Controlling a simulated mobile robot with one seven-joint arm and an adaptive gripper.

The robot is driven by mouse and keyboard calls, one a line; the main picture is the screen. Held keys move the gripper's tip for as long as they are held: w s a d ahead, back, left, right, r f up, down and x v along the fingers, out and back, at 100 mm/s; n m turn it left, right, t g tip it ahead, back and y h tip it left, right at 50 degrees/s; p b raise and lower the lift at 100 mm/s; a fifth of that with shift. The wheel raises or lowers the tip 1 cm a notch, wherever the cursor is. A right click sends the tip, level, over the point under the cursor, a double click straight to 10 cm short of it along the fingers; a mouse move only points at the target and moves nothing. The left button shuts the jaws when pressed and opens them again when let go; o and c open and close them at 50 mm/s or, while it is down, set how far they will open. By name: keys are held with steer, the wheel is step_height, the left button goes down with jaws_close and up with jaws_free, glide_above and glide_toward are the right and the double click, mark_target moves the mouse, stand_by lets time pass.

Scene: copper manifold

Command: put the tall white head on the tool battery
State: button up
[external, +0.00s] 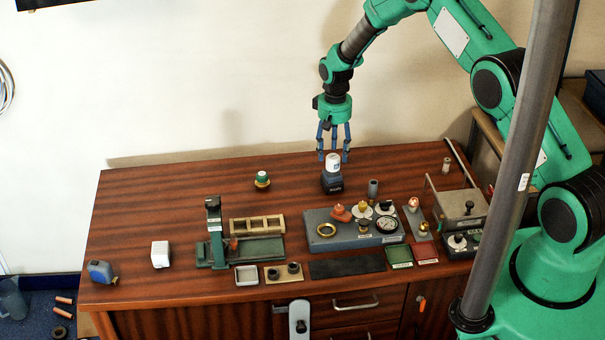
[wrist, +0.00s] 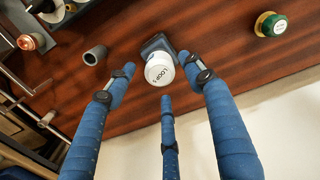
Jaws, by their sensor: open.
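The tall white head (wrist: 159,70) is a white cylinder with dark lettering on its end. It appears to stand upright on the dark block-shaped tool battery (wrist: 155,43) near the back of the table. In the external view the white head (external: 332,162) is on top of the dark battery (external: 332,184). My gripper (external: 333,157) is open directly above, its blue fingers spread around the head. In the wrist view my gripper (wrist: 155,78) has its fingertips around the head with visible gaps. Whether the head is fully seated cannot be seen.
A grey fixture block (external: 310,240) with several parts stands to the front right. A grey tube (external: 373,189) is close on the right. A green-and-gold part (external: 262,181) stands to the left. A white block (external: 160,254) is further left. The back left tabletop is clear.

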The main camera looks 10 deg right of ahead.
step_height(320, 180, up, 9)
stand_by(0.5)
steer(key=shift+r, duration=0.15)
stand_by(0.6)
step_height(320, 180, up, 18)
steer(key=t, duration=0.1)
glide_above(334, 156)
steer(key=s+d, duration=0.3)
steer(key=d, duration=0.4)
steer(key=s+d+r+m+t, duration=0.1)
steer(key=s+d+r, duration=0.45)
steer(key=r, duration=0.35)
steer(key=s+d+r+t, duration=0.1)
steer(key=s+d+r, duration=0.45)
steer(key=r, duration=0.35)
steer(key=s+d+r+m+t, duration=0.1)
steer(key=s+d+r, duration=0.3)
steer(key=s, duration=0.4)
steer(key=s+d+r, duration=0.3)
steer(key=s+r, duration=0.2)
steer(key=s, duration=0.3)
steer(key=s+d, duration=0.2)
steer(key=s, duration=0.7)
steer(key=s+d+m+t, duration=0.1)
steer(key=s+d, duration=0.2)
steer(key=s, duration=0.6)
steer(key=shift+s+d+f+t, duration=0.15)
steer(key=shift+d+f+t, duration=0.05)
steer(key=shift+d+t, duration=0.15)
